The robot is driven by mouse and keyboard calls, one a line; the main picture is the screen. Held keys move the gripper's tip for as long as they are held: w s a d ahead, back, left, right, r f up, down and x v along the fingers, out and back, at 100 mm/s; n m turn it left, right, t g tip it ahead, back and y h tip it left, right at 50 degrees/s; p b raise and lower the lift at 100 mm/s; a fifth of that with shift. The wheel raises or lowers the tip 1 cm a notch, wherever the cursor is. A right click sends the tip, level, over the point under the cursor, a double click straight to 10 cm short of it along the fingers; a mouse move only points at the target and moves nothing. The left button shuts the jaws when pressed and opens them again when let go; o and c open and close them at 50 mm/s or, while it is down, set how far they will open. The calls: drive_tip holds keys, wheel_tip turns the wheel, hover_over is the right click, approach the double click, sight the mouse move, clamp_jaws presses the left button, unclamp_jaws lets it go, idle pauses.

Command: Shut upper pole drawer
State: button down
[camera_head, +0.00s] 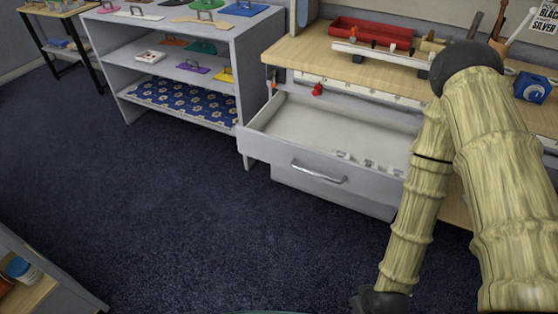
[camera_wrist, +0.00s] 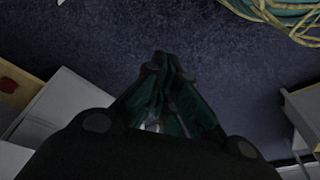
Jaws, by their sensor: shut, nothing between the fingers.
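The upper drawer (camera_head: 270,150) under the wooden worktop is pulled well out, with its pale inside showing. Its curved metal handle (camera_head: 319,172) is on the grey front. A few small pale pieces lie inside near the front right. My gripper (camera_head: 378,300) is low at the bottom of the head view, in front of the drawer and to its right, apart from the handle. In the wrist view my gripper (camera_wrist: 162,62) has its dark fingers together, with nothing seen between them, over the blue carpet. My arm hides the drawer's right end.
A grey shelf unit (camera_head: 185,45) stands left of the drawer. The wooden worktop (camera_head: 300,52) above holds a red tray (camera_head: 370,33) and a blue tape dispenser (camera_head: 531,87). Another cabinet (camera_head: 35,280) is at lower left. The carpet (camera_head: 190,220) in front is clear.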

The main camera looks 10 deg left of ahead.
drive_tip(key=w+a+f+n+t+y+b, duration=0.25)
drive_tip(key=w+a+n+b, duration=0.35)
drive_tip(key=w, duration=0.5)
drive_tip(key=n+t+y+b, duration=0.5)
drive_tip(key=n+t+b, duration=0.6)
drive_tip(key=n+b, duration=0.45)
approach(283, 143)
drive_tip(key=s+m+b, duration=0.2)
drive_tip(key=s, duration=0.7)
drive_tip(key=shift+n+h, duration=0.25)
drive_tip(key=shift+n, duration=0.1)
drive_tip(key=w+b, duration=0.1)
drive_tip(key=w, duration=0.3)
drive_tip(key=w+a+b, duration=0.1)
drive_tip(key=w, duration=0.3)
drive_tip(key=w+a+b, duration=0.1)
drive_tip(key=w, duration=0.4)
drive_tip(key=shift+a+f, duration=0.1)
drive_tip(key=shift+a, duration=0.15)
